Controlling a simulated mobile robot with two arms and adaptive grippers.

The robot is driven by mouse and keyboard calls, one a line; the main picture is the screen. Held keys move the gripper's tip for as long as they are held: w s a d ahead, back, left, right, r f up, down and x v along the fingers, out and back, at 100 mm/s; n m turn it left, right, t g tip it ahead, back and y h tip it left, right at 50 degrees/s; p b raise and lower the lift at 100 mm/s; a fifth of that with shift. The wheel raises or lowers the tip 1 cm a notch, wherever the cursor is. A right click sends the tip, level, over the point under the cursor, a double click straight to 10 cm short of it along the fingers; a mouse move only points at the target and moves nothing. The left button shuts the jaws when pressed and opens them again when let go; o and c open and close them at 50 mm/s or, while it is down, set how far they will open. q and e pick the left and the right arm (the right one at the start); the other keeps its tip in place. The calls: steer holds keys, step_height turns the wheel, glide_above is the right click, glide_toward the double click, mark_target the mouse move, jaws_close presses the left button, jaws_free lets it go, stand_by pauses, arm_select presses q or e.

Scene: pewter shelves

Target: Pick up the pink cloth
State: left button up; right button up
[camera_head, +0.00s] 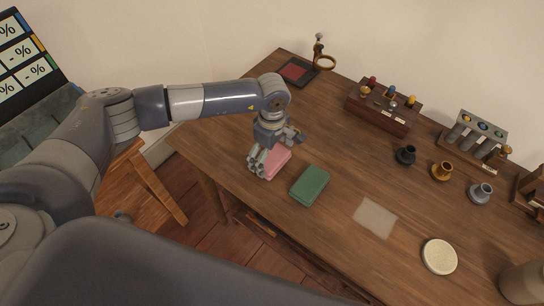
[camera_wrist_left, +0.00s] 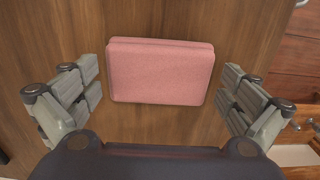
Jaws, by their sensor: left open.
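The pink cloth (camera_head: 279,157) is a folded rectangular pad lying on the wooden table near its front-left edge. In the head view my left gripper (camera_head: 262,165) hangs over it and hides part of it. In the left wrist view the whole cloth (camera_wrist_left: 160,70) shows, flat on the wood. The open fingers of my left gripper (camera_wrist_left: 160,105) stand apart on either side of it, with gaps between them and the cloth. The gripper is empty. My right gripper is not in view.
A green folded cloth (camera_head: 310,184) lies just right of the pink one. Farther right are a pale square mat (camera_head: 375,218) and a round cream disc (camera_head: 439,256). Wooden racks (camera_head: 383,112) and small metal pieces (camera_head: 441,171) stand toward the back. A dark red pad (camera_head: 297,71) lies at the far corner.

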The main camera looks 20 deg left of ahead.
arm_select(q)
steer(key=shift+f, duration=0.3)
steer(key=c, duration=0.7)
steer(key=shift+c, duration=0.2)
steer(key=shift+r, duration=0.15)
steer(key=shift+r, duration=0.2)
steer(key=r, duration=0.1)
steer(key=r+b, duration=0.1)
steer(key=shift+s+r, duration=0.35)
steer(key=shift+r, duration=0.05)
steer(key=s+b, duration=0.1)
steer(key=s, duration=0.3)
steer(key=s+r+b, duration=0.1)
steer(key=s, duration=0.4)
steer(key=s+b, duration=0.1)
steer(key=s, duration=0.3)
steer(key=shift+s+a+r, duration=0.15)
steer(key=shift+s+a, duration=0.2)
steer(key=shift+s+r, duration=0.15)
steer(key=shift+s, duration=0.65)
